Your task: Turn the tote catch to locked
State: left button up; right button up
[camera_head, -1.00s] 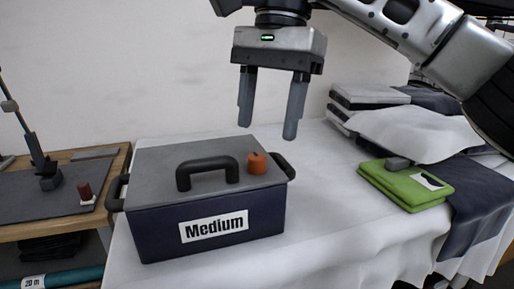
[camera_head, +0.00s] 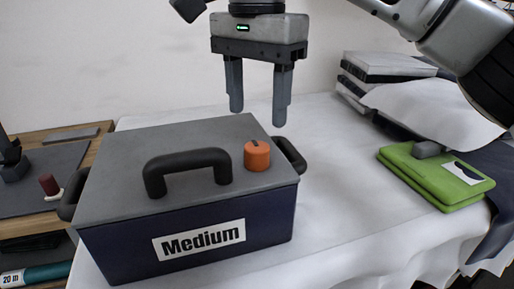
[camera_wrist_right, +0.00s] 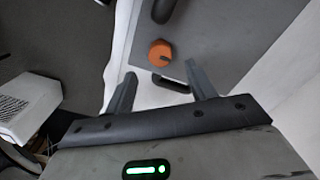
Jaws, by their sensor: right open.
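The tote (camera_head: 185,245) is a dark blue box labelled "Medium" with a grey lid (camera_head: 125,175) and a black arched handle (camera_head: 188,165). The catch (camera_head: 257,157) is an orange round knob with a dark mark on top, near the lid's right edge. It also shows in the right wrist view (camera_wrist_right: 160,53), just beyond the fingertips. My right gripper (camera_head: 258,117) is open and empty, fingers pointing down, above and behind the catch and apart from it. My left gripper is not in view.
A wooden side table (camera_head: 95,150) is at left.

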aim_at(257, 146)
notch_tip(257, 146, down, 7)
jog(key=shift+r, duration=0.2)
jog(key=c, duration=1)
